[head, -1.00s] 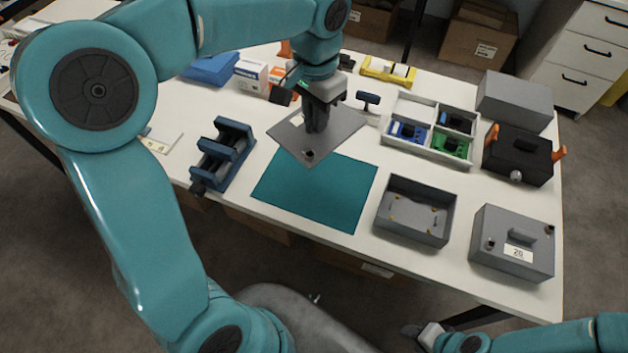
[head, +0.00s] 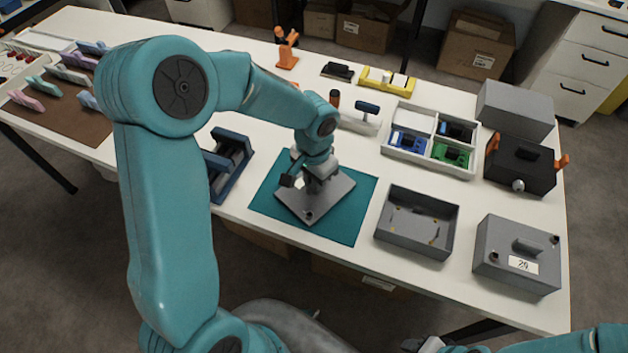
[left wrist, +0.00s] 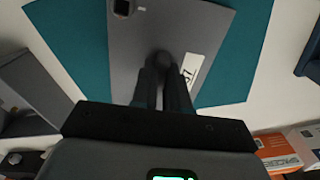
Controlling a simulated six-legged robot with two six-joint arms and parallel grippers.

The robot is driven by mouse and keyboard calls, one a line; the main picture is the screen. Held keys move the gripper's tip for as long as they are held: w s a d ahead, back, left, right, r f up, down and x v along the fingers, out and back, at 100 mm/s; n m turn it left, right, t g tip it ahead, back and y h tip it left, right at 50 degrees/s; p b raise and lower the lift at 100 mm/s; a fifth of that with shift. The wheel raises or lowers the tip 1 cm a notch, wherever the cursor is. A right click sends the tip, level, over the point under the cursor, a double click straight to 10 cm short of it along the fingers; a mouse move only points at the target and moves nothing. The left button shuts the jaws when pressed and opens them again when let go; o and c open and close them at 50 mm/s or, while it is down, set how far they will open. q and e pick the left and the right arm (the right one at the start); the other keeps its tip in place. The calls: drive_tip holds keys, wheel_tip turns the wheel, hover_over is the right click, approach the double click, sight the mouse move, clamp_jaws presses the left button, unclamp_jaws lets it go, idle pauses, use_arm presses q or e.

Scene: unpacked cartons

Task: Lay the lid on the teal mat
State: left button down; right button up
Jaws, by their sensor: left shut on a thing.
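The lid (head: 338,192) is a flat grey plate with a dark knob at one corner. In the left wrist view the lid (left wrist: 133,45) also shows a white label. My left gripper (head: 313,187) is shut on the lid's handle, mostly hidden by the fingers; the fingers (left wrist: 165,72) point down at it. The lid is level over the middle of the teal mat (head: 348,229), turned at an angle to it, all within its outline in the head view. I cannot tell whether it touches the mat. My right gripper (head: 428,345) is barely in view at the bottom edge.
An open grey box (head: 415,243) stands right of the mat, and a closed grey box (head: 517,277) labelled 20 beyond it. A blue vice-like fixture (head: 232,165) is close on the left. A white divided tray (head: 428,165) with electronic parts is behind.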

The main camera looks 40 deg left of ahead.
use_arm(q)
drive_tip(key=shift+s+r, duration=0.1)
drive_tip(key=c, duration=1.1)
unclamp_jaws()
drive_tip(key=shift+f, duration=0.2)
drive_tip(key=shift+r, duration=0.3)
wheel_tip(320, 180, up, 12)
drive_tip(key=shift+f+p, duration=0.1)
drive_tip(key=shift+p, duration=0.45)
